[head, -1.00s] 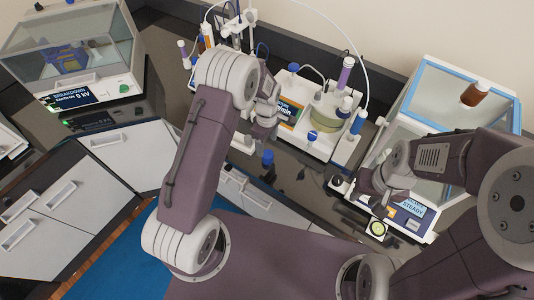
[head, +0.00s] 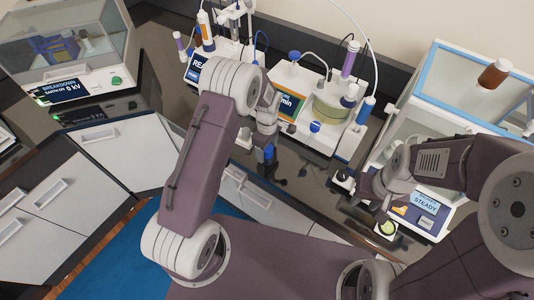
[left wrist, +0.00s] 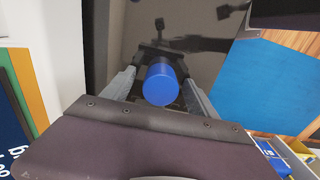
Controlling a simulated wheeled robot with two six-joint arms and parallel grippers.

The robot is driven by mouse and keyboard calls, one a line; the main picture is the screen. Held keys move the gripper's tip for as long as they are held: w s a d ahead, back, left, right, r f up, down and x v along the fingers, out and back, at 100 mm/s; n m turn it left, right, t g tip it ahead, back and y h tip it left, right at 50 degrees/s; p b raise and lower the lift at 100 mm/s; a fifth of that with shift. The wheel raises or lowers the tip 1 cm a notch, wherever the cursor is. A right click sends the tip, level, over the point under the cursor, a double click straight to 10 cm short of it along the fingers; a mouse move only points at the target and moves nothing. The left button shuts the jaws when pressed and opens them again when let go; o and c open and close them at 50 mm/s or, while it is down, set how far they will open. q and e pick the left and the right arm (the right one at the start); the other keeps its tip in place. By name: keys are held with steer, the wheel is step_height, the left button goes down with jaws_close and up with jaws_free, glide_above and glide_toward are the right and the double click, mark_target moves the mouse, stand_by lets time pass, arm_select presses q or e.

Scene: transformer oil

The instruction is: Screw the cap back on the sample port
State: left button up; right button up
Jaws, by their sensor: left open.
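A blue round-topped piece, seemingly the cap (left wrist: 161,83), is between the fingers of my left gripper (left wrist: 158,88) in the left wrist view, with a gap on each side. In the head view my left gripper (head: 266,143) is open, pointing down at the same blue piece (head: 268,154) near the bench's front edge. What the piece stands on is mostly hidden. I cannot pick out the sample port for certain; a small blue knob (head: 314,126) is on the front of the white instrument.
The white instrument (head: 322,140) with a glass vessel stands behind my left gripper. A breakdown tester (head: 75,60) is at the far left.

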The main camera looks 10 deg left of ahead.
arm_select(q)
steer(key=c, duration=1.4)
step_height(320, 180, up, 5)
steer(key=p, duration=0.4)
steer(key=shift+r, duration=0.15)
